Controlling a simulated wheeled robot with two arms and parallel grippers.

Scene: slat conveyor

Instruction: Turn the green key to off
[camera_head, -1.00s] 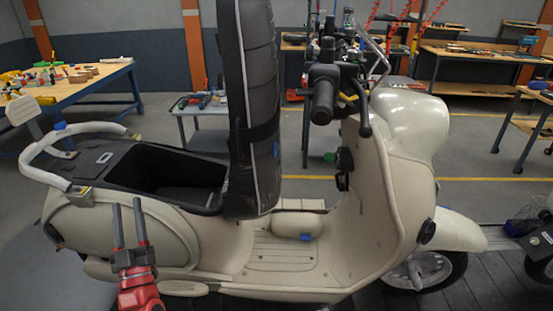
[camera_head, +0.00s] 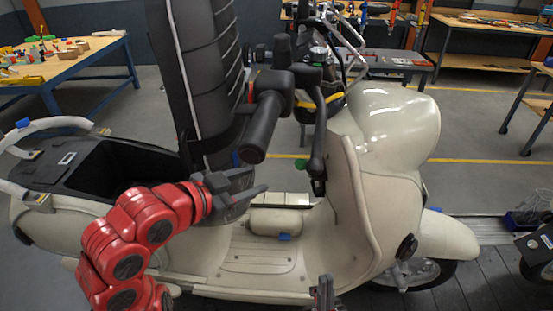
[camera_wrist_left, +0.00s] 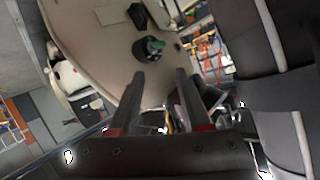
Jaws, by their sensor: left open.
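The green key (camera_wrist_left: 153,45) sits in a round black lock (camera_wrist_left: 147,53) on the cream leg shield (camera_wrist_left: 95,45) in the left wrist view. In the head view a bit of green (camera_head: 318,187) shows below the handlebar, beside the leg shield. My left gripper (camera_head: 259,179) is open and empty, pointing right toward the lock. In the left wrist view its fingers (camera_wrist_left: 160,75) are apart and the key lies beyond their tips, not touching. A dark, narrow tip, probably my right gripper (camera_head: 323,292), shows at the bottom edge; its jaws are unclear.
The raised black seat (camera_head: 200,70) stands behind my left gripper. The handlebar grip (camera_head: 262,128) hangs above it. The open storage compartment (camera_head: 115,170) is at left. The scooter's floorboard (camera_head: 255,255) lies clear below. Workbenches stand behind.

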